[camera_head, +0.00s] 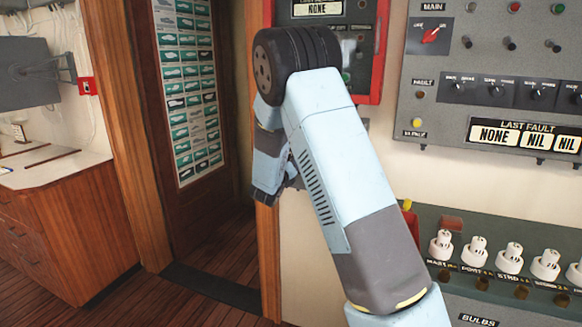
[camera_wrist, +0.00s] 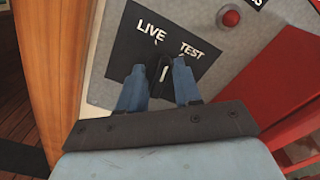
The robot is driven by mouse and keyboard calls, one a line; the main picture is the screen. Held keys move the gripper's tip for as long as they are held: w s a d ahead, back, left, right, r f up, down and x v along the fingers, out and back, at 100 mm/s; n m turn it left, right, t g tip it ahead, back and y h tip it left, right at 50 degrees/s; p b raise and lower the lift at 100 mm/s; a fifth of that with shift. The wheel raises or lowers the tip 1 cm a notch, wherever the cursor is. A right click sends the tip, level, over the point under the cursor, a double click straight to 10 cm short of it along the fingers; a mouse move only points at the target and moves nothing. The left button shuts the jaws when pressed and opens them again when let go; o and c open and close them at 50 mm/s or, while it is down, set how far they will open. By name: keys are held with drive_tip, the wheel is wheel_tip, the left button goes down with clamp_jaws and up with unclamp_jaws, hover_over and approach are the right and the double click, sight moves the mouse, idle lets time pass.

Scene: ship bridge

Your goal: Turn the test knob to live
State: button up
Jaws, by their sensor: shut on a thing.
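The black test knob (camera_wrist: 163,70) with a white mark sits on a black plate (camera_wrist: 128,52) in the wrist view. The plate bears the words LIVE at upper left and TEST at right. My gripper (camera_wrist: 161,66) has its two blue fingers on either side of the knob and is shut on it. The knob is partly hidden by the fingers, and I cannot tell for certain which word it points to. In the head view my arm hides the knob and most of the gripper.
A red lamp (camera_wrist: 230,18) is above right of the plate, with a red surface (camera_wrist: 285,75) farther right. A wooden post (camera_wrist: 55,60) stands close on the left. In the head view a large grey panel (camera_head: 460,90) and a bulb rack (camera_head: 440,220) are on the right.

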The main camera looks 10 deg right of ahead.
drive_tip(key=n, duration=0.5)
drive_tip(key=shift+a+f, duration=0.2)
drive_tip(key=shift+a, duration=0.1)
drive_tip(key=shift+o, duration=0.2)
drive_tip(key=shift+n, duration=0.8)
drive_tip(key=shift+d, duration=0.1)
drive_tip(key=o, duration=0.8)
drive_tip(key=shift+o, duration=1.1)
drive_tip(key=shift+d+r, duration=0.1)
drive_tip(key=shift+d, duration=0.05)
